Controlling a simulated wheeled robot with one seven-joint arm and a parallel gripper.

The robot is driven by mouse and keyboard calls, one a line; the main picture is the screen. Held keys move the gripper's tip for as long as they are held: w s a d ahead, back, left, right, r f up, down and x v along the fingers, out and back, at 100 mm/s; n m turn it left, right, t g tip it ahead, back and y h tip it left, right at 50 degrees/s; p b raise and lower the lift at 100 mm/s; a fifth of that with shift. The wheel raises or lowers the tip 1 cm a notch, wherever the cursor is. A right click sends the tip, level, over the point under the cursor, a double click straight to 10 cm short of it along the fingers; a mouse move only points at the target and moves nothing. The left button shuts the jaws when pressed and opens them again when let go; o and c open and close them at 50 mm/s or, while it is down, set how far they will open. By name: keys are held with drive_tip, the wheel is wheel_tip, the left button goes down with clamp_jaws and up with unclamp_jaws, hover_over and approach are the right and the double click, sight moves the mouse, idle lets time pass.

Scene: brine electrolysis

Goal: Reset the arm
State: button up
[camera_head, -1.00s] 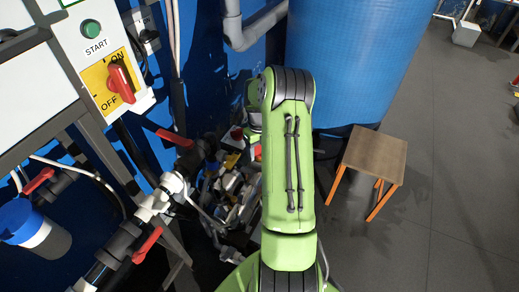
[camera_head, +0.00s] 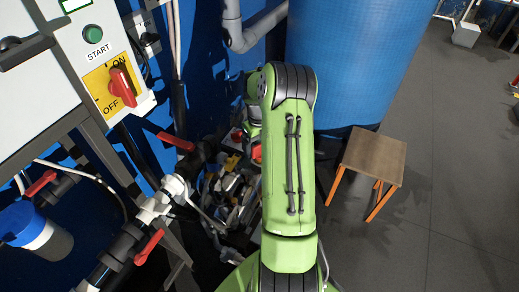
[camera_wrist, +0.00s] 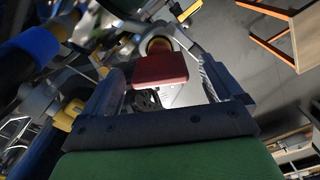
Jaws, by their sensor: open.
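My green arm (camera_head: 290,165) runs up the middle of the head view and hides much of what lies behind it; my gripper is not clearly visible there. In the wrist view my gripper (camera_wrist: 162,82) has its two fingers spread apart. A red block-like part (camera_wrist: 160,70) shows between the fingers with a yellowish round piece behind it. I cannot tell whether it touches a finger. It looks apart from both.
A control panel with a red switch (camera_head: 122,87) and a green START button (camera_head: 93,34) is at upper left. Pipes with red valve handles (camera_head: 149,247) run below it. A blue tank (camera_head: 355,60) and a wooden stool (camera_head: 372,157) stand right of my arm.

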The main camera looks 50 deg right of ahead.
wheel_tip(320, 180, up, 12)
drive_tip(key=p, duration=0.2)
drive_tip(key=shift+p, duration=0.4)
drive_tip(key=shift+w, duration=0.1)
